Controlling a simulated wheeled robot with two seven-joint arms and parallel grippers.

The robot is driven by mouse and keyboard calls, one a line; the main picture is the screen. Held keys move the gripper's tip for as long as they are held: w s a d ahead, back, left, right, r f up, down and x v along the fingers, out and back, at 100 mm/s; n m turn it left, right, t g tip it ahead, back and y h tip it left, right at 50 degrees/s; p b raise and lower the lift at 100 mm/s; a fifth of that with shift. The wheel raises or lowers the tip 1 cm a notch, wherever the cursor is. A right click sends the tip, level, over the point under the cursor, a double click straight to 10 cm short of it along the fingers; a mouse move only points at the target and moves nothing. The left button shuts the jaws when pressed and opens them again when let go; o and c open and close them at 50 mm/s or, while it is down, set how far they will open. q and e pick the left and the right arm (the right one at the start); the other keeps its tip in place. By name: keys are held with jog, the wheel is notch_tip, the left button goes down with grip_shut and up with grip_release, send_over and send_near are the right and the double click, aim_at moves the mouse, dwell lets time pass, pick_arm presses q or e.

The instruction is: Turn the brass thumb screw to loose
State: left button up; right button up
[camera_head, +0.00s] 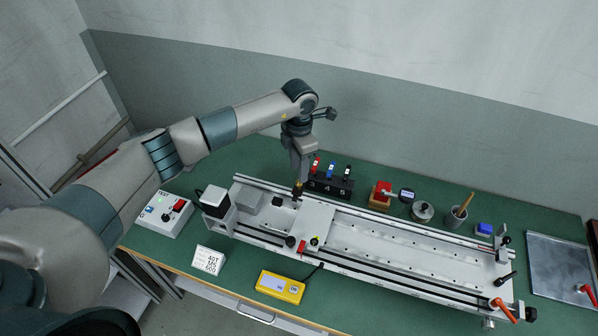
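My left gripper (298,187) points straight down over the back edge of the gantry's carriage plate (316,217). A small brass-coloured spot shows at its fingertips, low over the plate. This may be the brass thumb screw, but the fingers largely hide it. I cannot tell whether the fingers are open or closed around it. The silver gantry (400,248) lies lengthwise across the green bench. My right gripper is not in view.
Behind the gantry stand a black holder (330,184) with coloured tools, a red-topped block (381,195) and a pen cup (456,217). In front are a yellow meter (281,287) and a white card (209,260). A control box (165,213) stands left, a metal tray (560,266) right.

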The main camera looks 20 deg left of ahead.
aim_at(299, 186)
pick_arm(q)
jog(key=shift+f+p, duration=0.65)
jog(key=shift+f, duration=1.6)
jog(key=shift+c, duration=0.6)
grip_shut()
